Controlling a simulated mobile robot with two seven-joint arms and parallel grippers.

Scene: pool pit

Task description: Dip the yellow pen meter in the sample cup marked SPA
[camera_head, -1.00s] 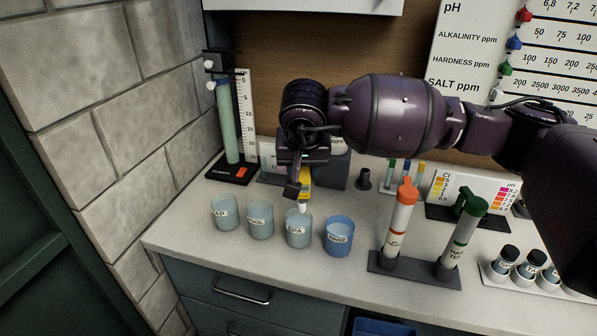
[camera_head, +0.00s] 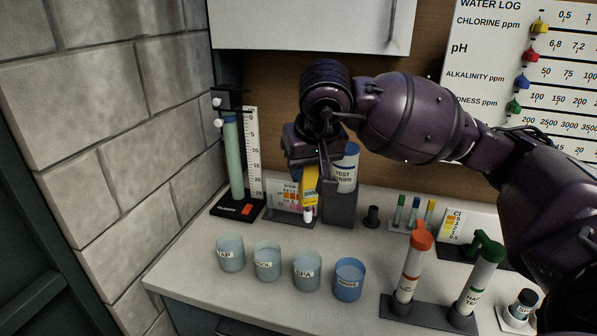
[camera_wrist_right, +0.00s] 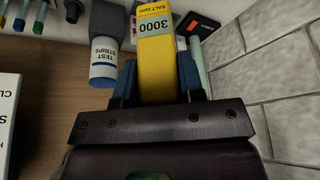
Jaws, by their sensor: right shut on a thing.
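The yellow pen meter (camera_head: 309,186) is held tip down by my right gripper (camera_head: 313,172), which is shut on it. In the right wrist view the meter (camera_wrist_right: 157,60) sits between the blue finger pads and its display reads 3000. The SPA cup (camera_head: 307,271) stands on the counter, third from the left in the row of cups. The meter's pale tip is in the air, above and behind the cup, apart from it. My left gripper is not in view.
The TAP cup (camera_head: 230,253), POOL cup (camera_head: 267,262) and blue RINSE cup (camera_head: 349,280) flank the SPA cup. Capped tubes in a rack (camera_head: 425,314) stand to the right. A test strips bottle (camera_head: 347,168) and a tall green cylinder (camera_head: 233,158) are behind.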

